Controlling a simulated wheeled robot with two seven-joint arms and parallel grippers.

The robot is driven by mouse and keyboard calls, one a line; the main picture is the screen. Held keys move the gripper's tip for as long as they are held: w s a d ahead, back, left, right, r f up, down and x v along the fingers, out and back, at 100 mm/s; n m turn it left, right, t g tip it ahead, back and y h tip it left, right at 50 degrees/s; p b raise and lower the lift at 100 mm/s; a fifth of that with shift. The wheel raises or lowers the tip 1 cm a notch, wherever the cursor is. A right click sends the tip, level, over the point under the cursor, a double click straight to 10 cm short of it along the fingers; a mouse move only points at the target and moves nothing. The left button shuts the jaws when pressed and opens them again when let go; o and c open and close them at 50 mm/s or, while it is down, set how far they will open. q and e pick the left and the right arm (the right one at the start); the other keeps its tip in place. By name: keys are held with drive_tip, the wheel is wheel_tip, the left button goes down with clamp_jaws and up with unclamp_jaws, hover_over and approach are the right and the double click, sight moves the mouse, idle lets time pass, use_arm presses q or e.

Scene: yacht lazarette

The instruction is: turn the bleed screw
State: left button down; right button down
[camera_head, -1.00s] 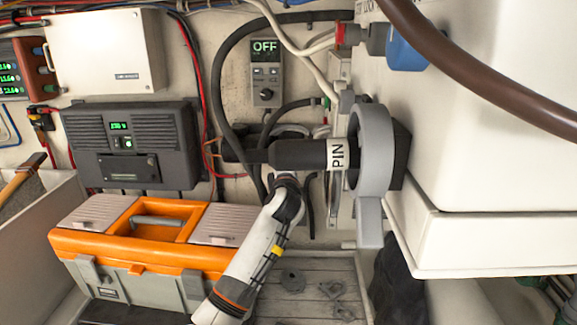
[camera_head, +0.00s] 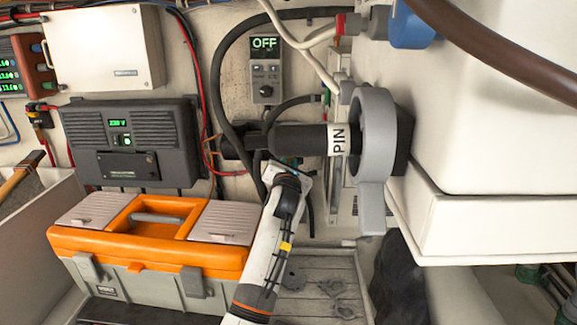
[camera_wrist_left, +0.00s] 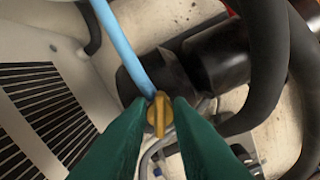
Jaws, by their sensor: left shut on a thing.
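The bleed screw is a small yellow winged knob (camera_wrist_left: 159,116) in the left wrist view, at the lower end of a light blue hose (camera_wrist_left: 128,48). My left gripper (camera_wrist_left: 158,108) has its two green fingers closed on either side of the knob and is shut on it. Dark cylindrical fittings (camera_wrist_left: 218,58) lie just behind. In the head view my left arm rises from the bottom to below a black cylinder (camera_head: 298,140) marked PIN. The fingers and the screw cannot be made out there. My right gripper is not in view.
A grey ring bracket (camera_head: 374,110) and a white box (camera_head: 470,110) stand to the right of the arm. An orange toolbox (camera_head: 150,240) sits at lower left. A thick dark hose (camera_wrist_left: 266,70) runs close by on the right in the left wrist view.

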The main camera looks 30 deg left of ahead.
use_arm(q)
drive_tip(key=n, duration=0.1)
drive_tip(key=n+b, duration=0.1)
drive_tip(key=n, duration=0.1)
drive_tip(key=n+b, duration=0.1)
drive_tip(key=n, duration=0.1)
drive_tip(key=shift+f, duration=0.25)
drive_tip(key=shift+b, duration=0.3)
drive_tip(key=c, duration=1.3)
unclamp_jaws()
drive_tip(key=shift+r, duration=0.1)
drive_tip(key=shift+d, duration=0.1)
drive_tip(key=b+v, duration=0.4)
drive_tip(key=v, duration=0.8)
